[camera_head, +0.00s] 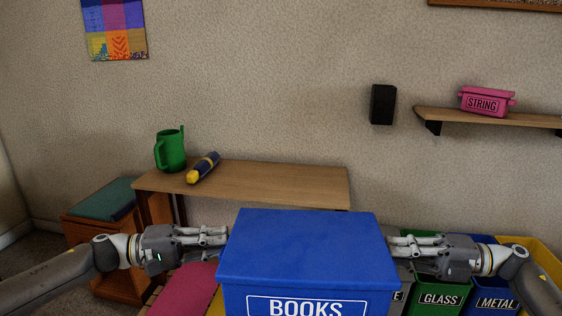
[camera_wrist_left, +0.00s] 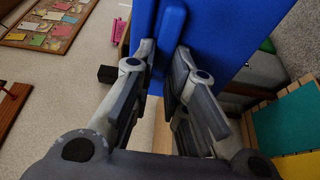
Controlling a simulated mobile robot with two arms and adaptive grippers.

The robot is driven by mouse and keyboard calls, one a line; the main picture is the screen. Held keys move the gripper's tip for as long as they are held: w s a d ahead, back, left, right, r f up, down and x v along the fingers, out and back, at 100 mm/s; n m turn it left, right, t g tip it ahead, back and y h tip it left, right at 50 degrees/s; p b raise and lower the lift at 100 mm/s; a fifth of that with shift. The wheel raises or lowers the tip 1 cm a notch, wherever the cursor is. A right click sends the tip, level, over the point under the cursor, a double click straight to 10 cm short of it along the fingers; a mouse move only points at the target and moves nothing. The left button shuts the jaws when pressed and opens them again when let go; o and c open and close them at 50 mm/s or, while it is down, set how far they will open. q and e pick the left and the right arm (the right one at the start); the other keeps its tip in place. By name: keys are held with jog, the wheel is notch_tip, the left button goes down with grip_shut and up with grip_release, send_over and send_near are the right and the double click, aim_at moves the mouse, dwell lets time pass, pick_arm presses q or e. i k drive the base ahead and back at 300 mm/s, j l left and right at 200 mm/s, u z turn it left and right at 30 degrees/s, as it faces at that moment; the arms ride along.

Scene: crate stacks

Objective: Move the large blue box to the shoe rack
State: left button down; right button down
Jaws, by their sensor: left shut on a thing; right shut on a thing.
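The large blue box (camera_head: 300,255) has a lid and a white BOOKS label, and is held between my two grippers in the head view. My left gripper (camera_head: 222,237) is shut on its left side. In the left wrist view, the left fingers (camera_wrist_left: 165,62) close around a blue handle on the box (camera_wrist_left: 225,40). My right gripper (camera_head: 393,243) is shut on the box's right side; its fingertips are partly hidden. I cannot tell for sure which furniture is the shoe rack. The box's underside is hidden.
A wooden table (camera_head: 260,183) behind the box carries a green pitcher (camera_head: 171,149) and a flashlight (camera_head: 203,167). GLASS (camera_head: 437,297) and METAL (camera_head: 493,298) bins stand at right. A red mat (camera_head: 188,290) lies at lower left. A wall shelf (camera_head: 490,117) holds a pink STRING box (camera_head: 486,101).

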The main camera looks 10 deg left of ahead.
aim_at(290, 184)
jog(key=i+j, duration=0.2)
jog(key=i, duration=0.3)
jog(key=i+j+z, duration=0.15)
jog(key=i, duration=0.35)
jog(key=i+j, duration=0.3)
jog(key=i, duration=0.2)
